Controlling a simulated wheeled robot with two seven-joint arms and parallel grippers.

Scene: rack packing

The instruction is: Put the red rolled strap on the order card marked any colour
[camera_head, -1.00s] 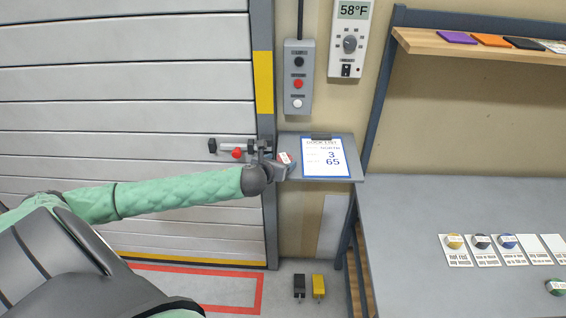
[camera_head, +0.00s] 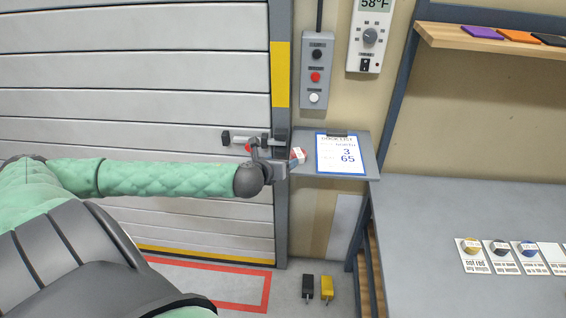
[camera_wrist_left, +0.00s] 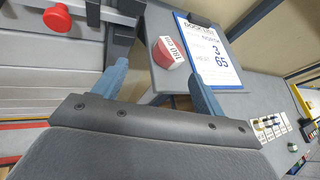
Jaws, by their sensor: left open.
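The red rolled strap (camera_head: 299,155), with a white label reading 180 cm, sits at the left end of the small grey shelf by the door. It also shows in the left wrist view (camera_wrist_left: 171,54), ahead of the gripper and between the lines of its fingers. My left gripper (camera_head: 284,166) is open and empty, just left of the strap; its spread fingers also show in the left wrist view (camera_wrist_left: 157,85). The order cards (camera_head: 473,256) lie in a row on the bench at right. One reads "not red"; the other wording is too small to read. My right gripper is out of view.
A clipboard (camera_head: 341,153) lies on the small shelf (camera_head: 330,177) beside the strap. A door latch with a red knob (camera_wrist_left: 57,18) is close to the left finger. Several cards hold rolled straps. The bench's (camera_head: 420,215) left part is clear.

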